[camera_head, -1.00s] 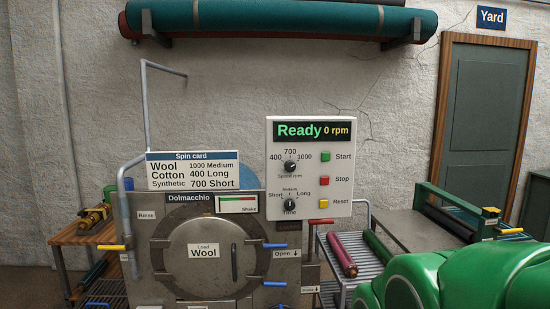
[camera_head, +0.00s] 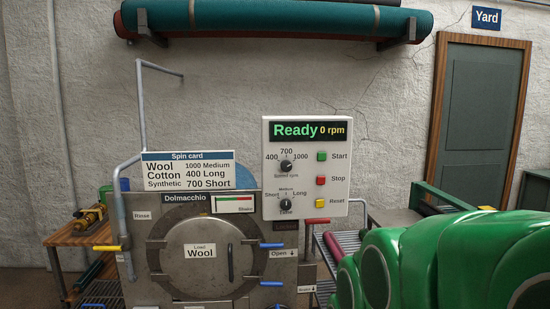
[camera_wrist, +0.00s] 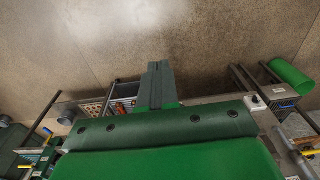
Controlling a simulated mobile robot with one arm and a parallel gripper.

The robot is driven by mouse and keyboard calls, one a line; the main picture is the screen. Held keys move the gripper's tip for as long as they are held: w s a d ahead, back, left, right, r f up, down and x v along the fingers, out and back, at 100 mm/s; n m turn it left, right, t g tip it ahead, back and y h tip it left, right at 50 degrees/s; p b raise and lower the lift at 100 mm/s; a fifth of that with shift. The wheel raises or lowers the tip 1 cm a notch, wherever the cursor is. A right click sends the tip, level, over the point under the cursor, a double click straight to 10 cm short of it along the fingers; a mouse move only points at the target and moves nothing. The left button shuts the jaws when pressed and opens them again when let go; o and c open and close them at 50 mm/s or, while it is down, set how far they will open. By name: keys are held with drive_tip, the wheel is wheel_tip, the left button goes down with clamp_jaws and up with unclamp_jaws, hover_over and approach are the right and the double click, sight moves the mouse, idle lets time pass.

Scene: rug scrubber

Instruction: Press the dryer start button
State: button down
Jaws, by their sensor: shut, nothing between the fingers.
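The dryer's white control panel (camera_head: 337,190) stands above the machine's right side, with a display (camera_head: 308,131) reading "Ready 0 rpm". The start button (camera_head: 321,156) is a green square labelled Start, at the top of a column above the red stop button (camera_head: 320,180) and yellow reset button (camera_head: 320,203). My gripper (camera_wrist: 158,68) shows in the wrist view with its dark fingers together and empty, over a plain wall-like surface. It is not visible in the head view, where my green arm fills the lower right. No button shows in the wrist view.
The dryer door (camera_head: 200,257) is closed and labelled Wool. A spin card (camera_head: 188,170) stands left of the panel. A red-handled lever (camera_head: 317,221) sits below the panel. A wire rack (camera_head: 349,240) stands at right, partly hidden by my arm. A wooden side table (camera_head: 72,238) stands left.

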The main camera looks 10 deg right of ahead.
drive_tip(key=w+d+r+t, duration=0.1)
drive_tip(key=w+t, duration=0.2)
drive_tip(key=w, duration=0.7)
drive_tip(key=w+r+t, duration=0.2)
drive_tip(key=w, duration=0.7)
drive_tip(key=t+h, duration=0.7)
drive_tip(key=t, duration=1.1)
approach(322, 157)
drive_tip(key=s+d+r, duration=0.1)
drive_tip(key=s+r, duration=0.2)
drive_tip(key=s, duration=0.2)
drive_tip(key=shift+d+r+t+h, duration=0.45)
drive_tip(key=shift+r+t+h, duration=0.25)
drive_tip(key=shift+r+t, duration=0.1)
drive_tip(key=shift+s, duration=0.1)
drive_tip(key=shift+w+f, duration=0.1)
drive_tip(key=shift+w, duration=4.3)
drive_tip(key=shift+w, duration=0.2)
